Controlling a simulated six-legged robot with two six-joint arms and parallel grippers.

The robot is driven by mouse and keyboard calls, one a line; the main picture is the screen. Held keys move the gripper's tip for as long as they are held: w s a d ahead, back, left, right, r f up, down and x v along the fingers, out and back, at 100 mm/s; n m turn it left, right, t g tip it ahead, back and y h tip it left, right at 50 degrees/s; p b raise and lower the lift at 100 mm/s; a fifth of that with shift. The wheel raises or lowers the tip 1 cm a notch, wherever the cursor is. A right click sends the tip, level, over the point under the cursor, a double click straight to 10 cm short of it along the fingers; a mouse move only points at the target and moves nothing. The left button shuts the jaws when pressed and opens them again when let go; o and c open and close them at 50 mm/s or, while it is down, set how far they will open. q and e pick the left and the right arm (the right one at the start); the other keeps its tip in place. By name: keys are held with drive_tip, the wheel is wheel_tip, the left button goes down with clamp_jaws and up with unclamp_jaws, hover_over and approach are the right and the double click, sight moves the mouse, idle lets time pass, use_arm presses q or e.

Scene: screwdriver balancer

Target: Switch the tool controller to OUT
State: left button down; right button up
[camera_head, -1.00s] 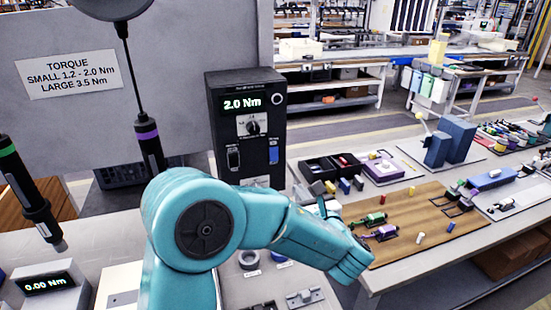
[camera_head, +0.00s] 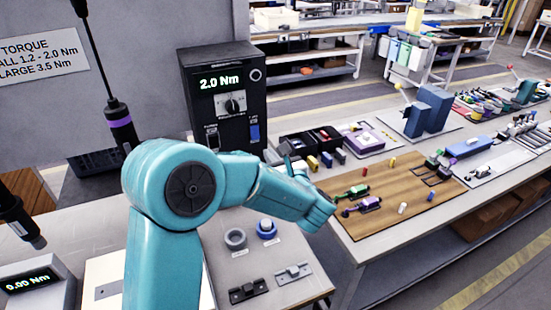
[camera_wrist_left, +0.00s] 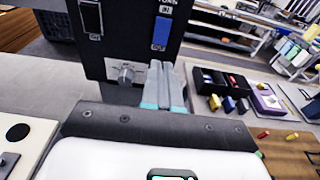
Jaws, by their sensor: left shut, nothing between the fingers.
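The tool controller (camera_head: 222,95) is a black box whose display reads 2.0 Nm, with a round dial (camera_head: 232,103) below. A black switch (camera_head: 212,138) sits at its lower left and a blue switch (camera_head: 254,131) at its lower right. In the left wrist view the blue switch (camera_wrist_left: 162,32) has small, hard-to-read lettering beside it. A grey knob (camera_wrist_left: 126,73) sits on a pale plate low on the box; my arm hides this in the head view. My left gripper (camera_wrist_left: 163,82) is shut and empty in front of the box, right of the knob. Contact cannot be told. My right gripper is not visible.
A hanging screwdriver (camera_head: 122,125) is left of the controller. Dark bins (camera_head: 310,143) and a wooden board (camera_head: 400,195) with small parts lie to the right. A torque meter (camera_head: 32,285) reads 0.00 Nm.

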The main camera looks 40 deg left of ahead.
sight(256, 137)
use_arm(q)
drive_tip(key=p+x, duration=0.2)
drive_tip(key=x, duration=0.5)
drive_tip(key=shift+w+a, duration=0.1)
drive_tip(key=shift+a, duration=0.2)
drive_tip(key=shift+w+a+f, duration=0.15)
drive_tip(key=shift+w+a, duration=0.05)
drive_tip(key=shift+a, duration=0.25)
drive_tip(key=shift+d, duration=0.1)
drive_tip(key=shift+f, duration=0.15)
drive_tip(key=b, duration=0.4)
drive_tip(key=shift+w+a+f+y+b, duration=0.15)
drive_tip(key=shift+a+f+y+b, duration=0.15)
drive_tip(key=shift+f+y+b, duration=0.1)
drive_tip(key=shift+r+p, duration=0.6)
drive_tip(key=shift+p, duration=0.05)
